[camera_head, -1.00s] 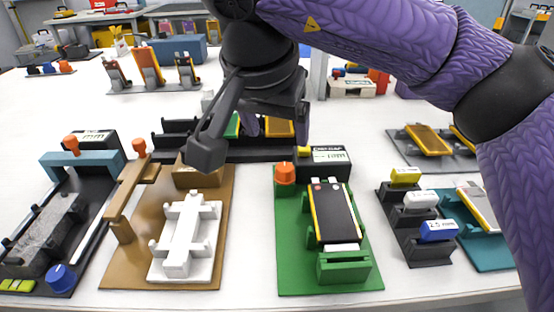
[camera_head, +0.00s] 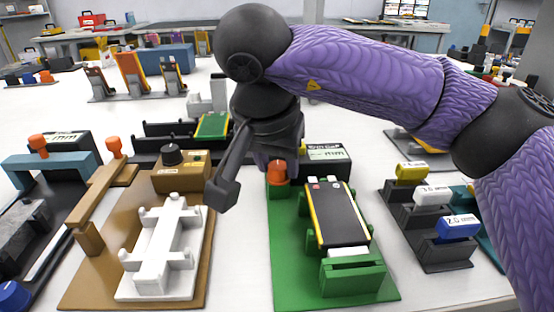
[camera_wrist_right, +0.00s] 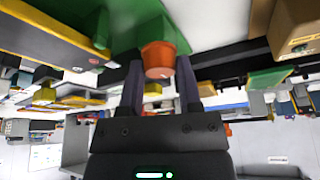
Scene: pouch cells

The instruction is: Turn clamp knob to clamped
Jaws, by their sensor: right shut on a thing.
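The orange clamp knob (camera_head: 277,175) stands at the back left corner of the green fixture (camera_head: 288,270). A black pouch cell (camera_head: 338,219) with yellow edges lies tilted in that fixture. My right gripper (camera_head: 275,160) is down at the knob, its fingers partly hidden behind the arm's dark wrist parts. In the right wrist view, the gripper (camera_wrist_right: 160,62) has one finger on each side of the orange knob (camera_wrist_right: 157,58) and is shut on it. The knob's marking for its position cannot be read. My left gripper is not in view.
A brown fixture (camera_head: 85,290) with a white cradle (camera_head: 163,250) stands to the left, a black stepped stand (camera_head: 445,250) with coloured blocks to the right. A black box with a display (camera_head: 325,160) stands close behind the green fixture.

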